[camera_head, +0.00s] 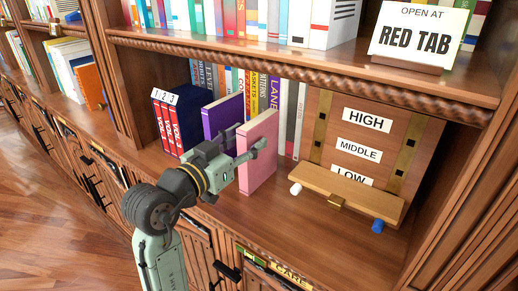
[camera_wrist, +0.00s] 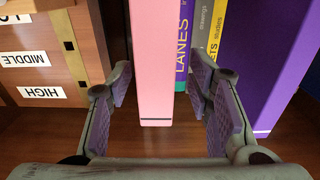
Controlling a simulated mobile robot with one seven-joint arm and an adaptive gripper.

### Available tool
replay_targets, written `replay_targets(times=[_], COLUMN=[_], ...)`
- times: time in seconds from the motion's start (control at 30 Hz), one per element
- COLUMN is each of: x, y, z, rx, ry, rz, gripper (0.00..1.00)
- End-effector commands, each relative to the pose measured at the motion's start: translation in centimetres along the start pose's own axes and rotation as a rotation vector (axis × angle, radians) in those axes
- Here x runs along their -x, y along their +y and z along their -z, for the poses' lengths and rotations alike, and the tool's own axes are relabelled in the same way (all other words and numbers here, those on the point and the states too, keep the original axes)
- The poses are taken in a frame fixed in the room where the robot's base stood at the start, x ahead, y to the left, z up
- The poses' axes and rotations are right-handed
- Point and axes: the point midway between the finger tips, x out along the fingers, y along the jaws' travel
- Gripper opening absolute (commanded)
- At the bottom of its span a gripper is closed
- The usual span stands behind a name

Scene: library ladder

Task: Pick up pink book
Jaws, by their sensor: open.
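The pink book (camera_head: 259,160) stands upright on the shelf. The purple book (camera_head: 223,120) stands to its left in the head view. My gripper (camera_head: 246,141) is open at the pink book's near side. In the wrist view, which shows the scene upside down, the pink book (camera_wrist: 155,60) runs between the two spread fingers of my gripper (camera_wrist: 161,75). Gaps show between the book and both finger pads. The purple book (camera_wrist: 265,60) is beyond the right finger there. My gripper hides part of the pink book's near edge in the head view.
A wooden board labelled HIGH, MIDDLE, LOW (camera_head: 330,135) stands to the right, with a small wooden ledge (camera_head: 345,193) at its foot. Blue volumes (camera_head: 172,125) are at left. Several books line the back. The upper shelf edge (camera_head: 300,75) overhangs. Bare shelf (camera_head: 270,205) lies in front.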

Motion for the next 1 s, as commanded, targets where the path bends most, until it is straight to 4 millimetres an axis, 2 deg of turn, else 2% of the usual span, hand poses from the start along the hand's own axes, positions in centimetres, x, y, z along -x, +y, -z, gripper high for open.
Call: replay_targets(times=[0.2, 0.3, 0.57, 1.0], x=[-3.4, -4.3, -4.6, -4.6], y=[0.4, 0.4, 0.4, 0.4], z=[0.2, 0.1, 0.0, 0.0], rx=[0.003, 0.0, -0.001, -0.001], ry=[-0.001, -0.001, 0.0, 0.0], rz=[-0.003, -0.001, 0.0, 0.0], gripper=[0.47, 0.47, 0.47, 0.19])
